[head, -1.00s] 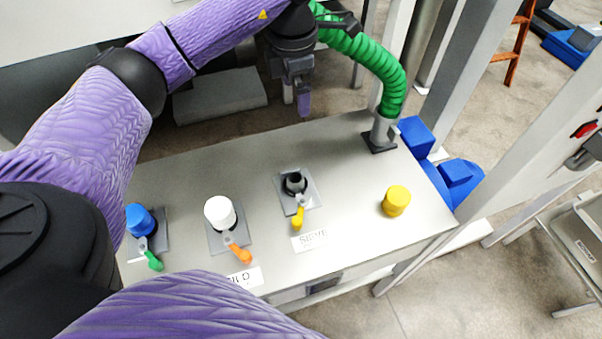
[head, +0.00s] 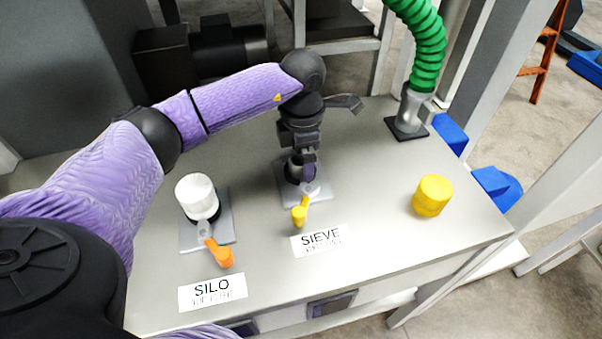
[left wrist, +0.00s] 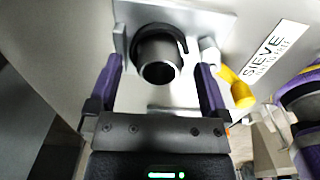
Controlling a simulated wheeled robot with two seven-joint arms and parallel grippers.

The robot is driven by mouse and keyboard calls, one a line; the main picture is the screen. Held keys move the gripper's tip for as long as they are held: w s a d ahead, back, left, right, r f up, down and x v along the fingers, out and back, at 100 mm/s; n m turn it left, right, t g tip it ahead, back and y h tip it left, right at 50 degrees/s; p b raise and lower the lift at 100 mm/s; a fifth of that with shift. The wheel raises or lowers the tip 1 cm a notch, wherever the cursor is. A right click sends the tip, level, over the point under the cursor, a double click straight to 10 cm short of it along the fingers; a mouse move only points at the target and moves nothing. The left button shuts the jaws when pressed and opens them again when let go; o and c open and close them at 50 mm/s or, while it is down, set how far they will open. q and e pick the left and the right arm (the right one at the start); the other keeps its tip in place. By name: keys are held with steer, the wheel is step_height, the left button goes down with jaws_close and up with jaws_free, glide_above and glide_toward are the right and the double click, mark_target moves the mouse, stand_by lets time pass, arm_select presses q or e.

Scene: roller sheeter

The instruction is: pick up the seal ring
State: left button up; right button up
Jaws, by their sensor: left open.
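A dark ring (left wrist: 183,42) sits around the grey pipe stub (left wrist: 159,72) of the sieve port in the left wrist view; it looks like the seal ring. In the head view the port (head: 291,172) is partly hidden behind my left gripper (head: 301,168). My left gripper (left wrist: 158,88) is open, its two purple fingers apart on either side of the stub. Nothing is held between them. I cannot tell whether a finger touches the ring. My right gripper is not in view.
The sieve port's yellow lever (head: 300,213) is close by, above the SIEVE label (head: 320,240). A white-capped silo port (head: 197,195) with an orange lever (head: 219,252) stands left. A yellow cylinder (head: 433,195) and a green hose (head: 424,50) are right. The bench top between is clear.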

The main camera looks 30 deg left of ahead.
arm_select(q)
step_height(320, 180, down, 3)
steer(key=shift+r+b, duration=0.1)
steer(key=shift+b, duration=0.2)
steer(key=shift+r, duration=0.1)
steer(key=shift+c, duration=0.4)
steer(key=c, duration=0.8)
step_height(320, 180, up, 10)
steer(key=p, duration=0.3)
steer(key=shift+f+p, duration=0.2)
steer(key=shift+p, duration=0.15)
steer(key=shift+c, duration=0.2)
steer(key=shift+r, duration=0.3)
